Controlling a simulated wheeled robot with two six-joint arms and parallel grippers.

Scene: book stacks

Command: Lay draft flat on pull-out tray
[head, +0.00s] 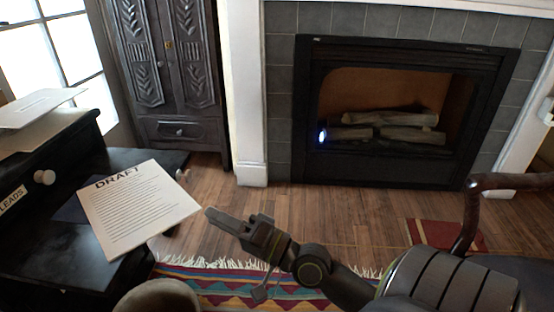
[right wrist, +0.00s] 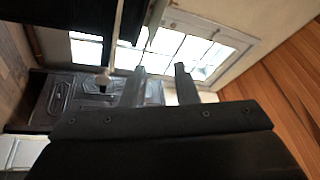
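The draft (head: 138,208) is a white printed sheet or thin stack headed "DRAFT", at the left of the head view. It lies face up and turned at an angle over the black pull-out tray (head: 148,159). Its right corner reaches past the tray's edge, over the floor. I cannot tell whether all of it touches the tray. My right gripper (head: 212,216) is just right of that corner, seemingly apart from it. In the right wrist view its two fingers (right wrist: 160,70) stand apart with nothing clear between them. My left gripper is not in view.
A dark carved cupboard (head: 175,60) and a fireplace (head: 400,110) stand behind. A fringed striped rug (head: 215,285) lies below my right arm.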

